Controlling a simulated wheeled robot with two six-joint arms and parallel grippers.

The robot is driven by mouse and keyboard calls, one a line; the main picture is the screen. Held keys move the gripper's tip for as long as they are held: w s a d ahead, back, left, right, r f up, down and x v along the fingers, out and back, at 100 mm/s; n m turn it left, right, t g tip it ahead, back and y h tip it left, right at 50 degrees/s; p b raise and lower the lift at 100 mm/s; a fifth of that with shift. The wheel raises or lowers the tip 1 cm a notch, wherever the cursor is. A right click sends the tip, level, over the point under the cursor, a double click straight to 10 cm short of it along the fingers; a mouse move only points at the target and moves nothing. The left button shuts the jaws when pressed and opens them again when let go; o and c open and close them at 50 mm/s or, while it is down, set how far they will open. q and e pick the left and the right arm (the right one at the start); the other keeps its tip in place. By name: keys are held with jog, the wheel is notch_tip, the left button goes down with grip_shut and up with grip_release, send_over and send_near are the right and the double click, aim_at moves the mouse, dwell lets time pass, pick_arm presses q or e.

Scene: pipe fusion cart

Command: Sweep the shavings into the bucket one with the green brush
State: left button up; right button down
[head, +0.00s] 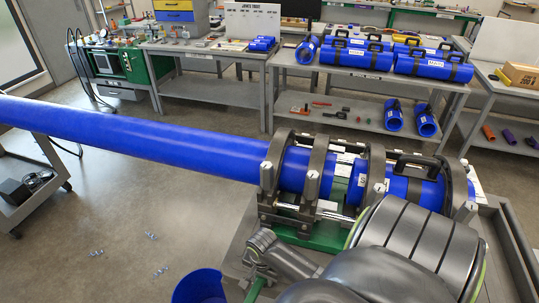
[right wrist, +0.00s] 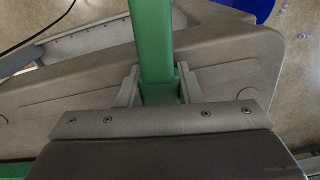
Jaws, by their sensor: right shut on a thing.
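Pale curled shavings lie on the floor at the left of the head view, in small groups (head: 96,253), (head: 151,236) and (head: 160,272). A few bits of shavings also show at the top right of the right wrist view (right wrist: 303,36). The blue bucket (head: 200,287) stands at the bottom of the head view, partly cut off; its edge shows in the right wrist view (right wrist: 252,7). My right gripper (right wrist: 160,85) is shut on the green brush (right wrist: 153,45), seen as a straight green bar (head: 256,288). Its bristles are not visible. My left gripper is out of view.
A fusion cart with grey clamp rings (head: 320,165) holds a long blue pipe (head: 140,141) that spans the left half. Its grey tray (right wrist: 225,75) lies below my right gripper. Workbenches (head: 345,80) stand behind. The floor around the shavings is open.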

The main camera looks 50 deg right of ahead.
jog(key=shift+w+a, duration=0.2)
jog(key=shift+w, duration=0.55)
jog(key=shift+w+a, duration=0.2)
jog(key=shift+w, duration=0.55)
jog(key=shift+w+r, duration=0.1)
jog(key=shift+r, duration=0.1)
jog(key=shift+s+d+r, duration=0.1)
jog(key=shift+s+r, duration=0.15)
jog(key=shift+r, duration=0.65)
jog(key=shift+s+d+r, duration=0.1)
jog(key=shift+s+r, duration=0.15)
jog(key=shift+r, duration=0.6)
jog(key=shift+s+r, duration=0.25)
jog(key=shift+r, duration=0.65)
jog(key=shift+w, duration=0.1)
